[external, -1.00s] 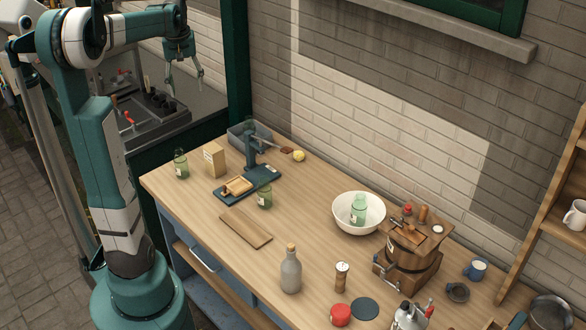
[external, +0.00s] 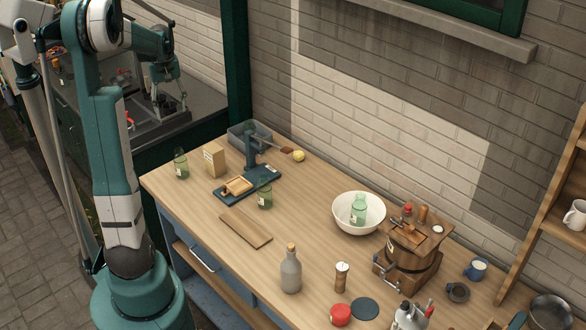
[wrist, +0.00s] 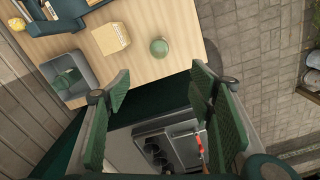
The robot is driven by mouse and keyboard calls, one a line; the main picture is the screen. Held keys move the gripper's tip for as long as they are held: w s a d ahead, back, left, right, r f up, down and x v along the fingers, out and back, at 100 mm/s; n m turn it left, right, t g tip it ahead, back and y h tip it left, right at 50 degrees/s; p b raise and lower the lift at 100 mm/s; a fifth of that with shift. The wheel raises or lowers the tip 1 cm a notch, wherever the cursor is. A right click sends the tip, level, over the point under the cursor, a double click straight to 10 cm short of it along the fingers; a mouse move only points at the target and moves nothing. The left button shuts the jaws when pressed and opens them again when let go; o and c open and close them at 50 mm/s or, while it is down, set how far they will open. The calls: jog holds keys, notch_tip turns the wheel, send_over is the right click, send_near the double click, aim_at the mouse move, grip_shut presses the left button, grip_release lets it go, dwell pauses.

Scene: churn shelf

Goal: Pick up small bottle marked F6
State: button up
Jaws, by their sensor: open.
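Several small green bottles show in the external view: one at the bench's left end (external: 181,165), one beside the dark press stand (external: 265,198), and one in the white bowl (external: 358,209). The bottles have pale labels, but I cannot read which is F6. A round green top (wrist: 159,48), seen from above near the bench edge in the wrist view, looks like the left-end bottle. My gripper (external: 170,104) is open and empty, off the bench's left end above the dark counter. Its spread fingers (wrist: 162,92) frame the wrist view.
A tan box (external: 214,160) stands near the left-end bottle; a grey bin (external: 250,135) sits behind it. The press stand (external: 250,185), a wooden board (external: 246,229) and a grey bottle (external: 291,272) are farther right. The white bowl (external: 345,228) stands before a wooden churn (external: 409,260).

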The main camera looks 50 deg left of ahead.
aim_at(179, 154)
notch_tip(179, 154, down, 20)
jog(key=shift+f, duration=0.1)
jog(key=shift+f, duration=1.2)
jog(key=shift+f, duration=0.1)
jog(key=shift+w+f, duration=0.15)
jog(key=shift+f, duration=2.35)
jog(key=c, duration=1.1)
